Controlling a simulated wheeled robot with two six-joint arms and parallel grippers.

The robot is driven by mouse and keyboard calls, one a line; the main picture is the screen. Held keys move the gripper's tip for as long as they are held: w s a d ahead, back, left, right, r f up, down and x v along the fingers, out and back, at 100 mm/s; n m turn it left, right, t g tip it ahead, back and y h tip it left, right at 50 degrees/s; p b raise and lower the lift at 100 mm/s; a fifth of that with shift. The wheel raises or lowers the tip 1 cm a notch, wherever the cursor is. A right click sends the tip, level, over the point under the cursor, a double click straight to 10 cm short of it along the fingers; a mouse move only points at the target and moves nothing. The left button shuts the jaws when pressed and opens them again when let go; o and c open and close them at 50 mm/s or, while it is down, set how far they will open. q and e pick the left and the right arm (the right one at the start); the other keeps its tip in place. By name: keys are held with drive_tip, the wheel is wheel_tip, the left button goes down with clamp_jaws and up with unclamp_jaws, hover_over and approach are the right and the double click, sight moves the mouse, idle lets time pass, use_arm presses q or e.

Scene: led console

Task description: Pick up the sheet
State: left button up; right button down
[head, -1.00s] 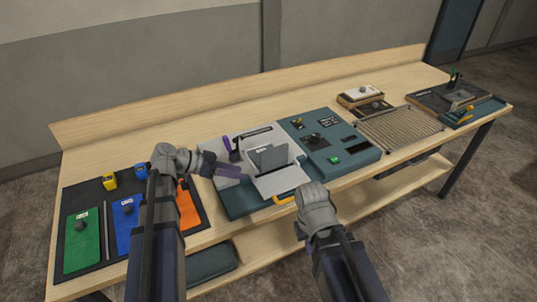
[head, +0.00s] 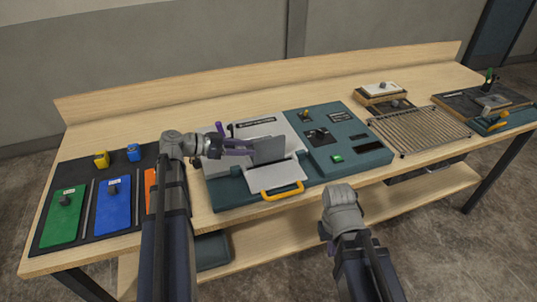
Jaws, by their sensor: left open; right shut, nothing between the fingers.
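A grey sheet (head: 269,150) stands tilted in the white-and-grey unit at the left part of the teal console (head: 228,198). A pale flap (head: 276,178) slopes down in front of it, above a yellow handle (head: 282,194). My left gripper (head: 230,141) is open, its purple fingers beside the sheet's left edge. I cannot tell whether they touch it. My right gripper (head: 330,246) is shut and empty in front of the table's front edge, low and right of the console; my own wrist hides most of it.
A dark mat with green (head: 64,216), blue (head: 113,204) and orange (head: 150,189) plates lies at the left, partly behind my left arm. A slatted rack (head: 420,130) and small boxes (head: 380,91) stand right of the console. Bare wood lies behind the console.

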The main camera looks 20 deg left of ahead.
use_arm(q)
drive_tip(key=shift+w+d+f+b, duration=0.2)
drive_tip(key=shift+f+b, duration=0.2)
drive_tip(key=shift+f, duration=0.2)
drive_tip(key=shift+w+d+f+b, duration=0.1)
drive_tip(key=shift+d+f+b, duration=0.1)
drive_tip(key=shift+f+b, duration=0.3)
drive_tip(key=b, duration=0.3)
approach(284, 154)
drive_tip(key=shift+f+x, duration=0.15)
drive_tip(key=shift+x, duration=1.05)
drive_tip(key=shift+f+x, duration=0.1)
drive_tip(key=shift+x, duration=1.05)
drive_tip(key=shift+w+a+r+p, duration=0.1)
drive_tip(key=shift+w+a+p, duration=0.1)
drive_tip(key=shift+p, duration=0.1)
clamp_jaws()
